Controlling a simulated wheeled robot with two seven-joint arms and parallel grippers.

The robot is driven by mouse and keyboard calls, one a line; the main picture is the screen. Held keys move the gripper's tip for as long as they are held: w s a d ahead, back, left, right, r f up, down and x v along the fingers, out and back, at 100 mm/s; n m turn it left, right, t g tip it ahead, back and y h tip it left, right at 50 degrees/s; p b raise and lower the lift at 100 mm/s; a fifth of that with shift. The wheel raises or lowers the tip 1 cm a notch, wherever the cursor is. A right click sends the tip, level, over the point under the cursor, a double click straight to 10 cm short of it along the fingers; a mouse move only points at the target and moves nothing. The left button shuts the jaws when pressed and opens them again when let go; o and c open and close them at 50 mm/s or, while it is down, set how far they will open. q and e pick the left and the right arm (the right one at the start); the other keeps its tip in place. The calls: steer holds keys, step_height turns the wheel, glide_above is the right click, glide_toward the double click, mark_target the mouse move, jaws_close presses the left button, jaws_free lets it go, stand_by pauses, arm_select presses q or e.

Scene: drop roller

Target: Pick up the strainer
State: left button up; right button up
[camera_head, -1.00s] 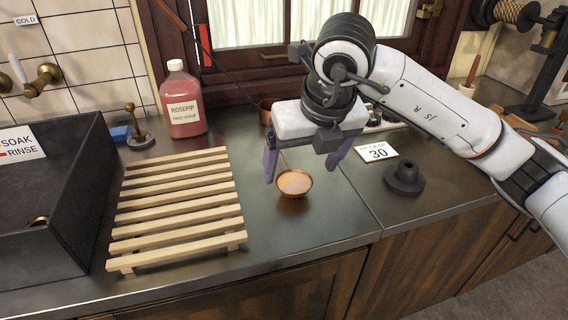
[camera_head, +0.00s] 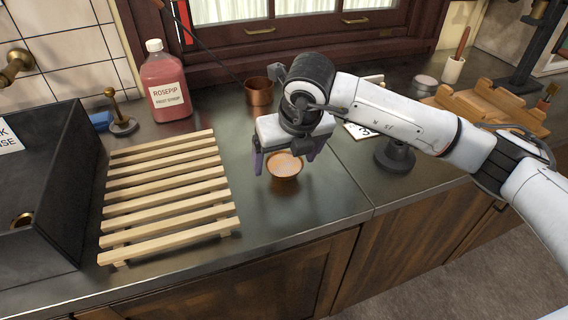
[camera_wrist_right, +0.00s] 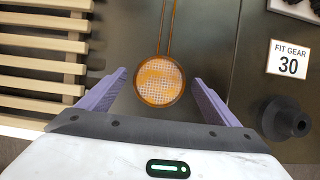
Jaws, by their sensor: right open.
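The strainer (camera_head: 285,168) is a small round copper-coloured bowl on the dark metal worktop, right of the slatted wooden rack. In the right wrist view the strainer (camera_wrist_right: 160,82) shows a mesh with an orange tint and a thin wire handle running to the top edge. My right gripper (camera_head: 285,161) points down over it. Its purple fingers are open, one on each side of the bowl, with gaps between fingers and rim in the wrist view (camera_wrist_right: 159,76). I cannot tell the exact fingertip height. My left gripper is not in view.
The slatted rack (camera_head: 160,200) lies to the left, beside a dark sink (camera_head: 50,190). A syrup bottle (camera_head: 165,85) and a copper pot (camera_head: 259,95) stand behind. A dark round knob-like piece (camera_head: 395,156) and a "30" card (camera_wrist_right: 289,58) are to the right. The front worktop is clear.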

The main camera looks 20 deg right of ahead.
steer(key=shift+w, duration=0.1)
steer(key=c, duration=1.1)
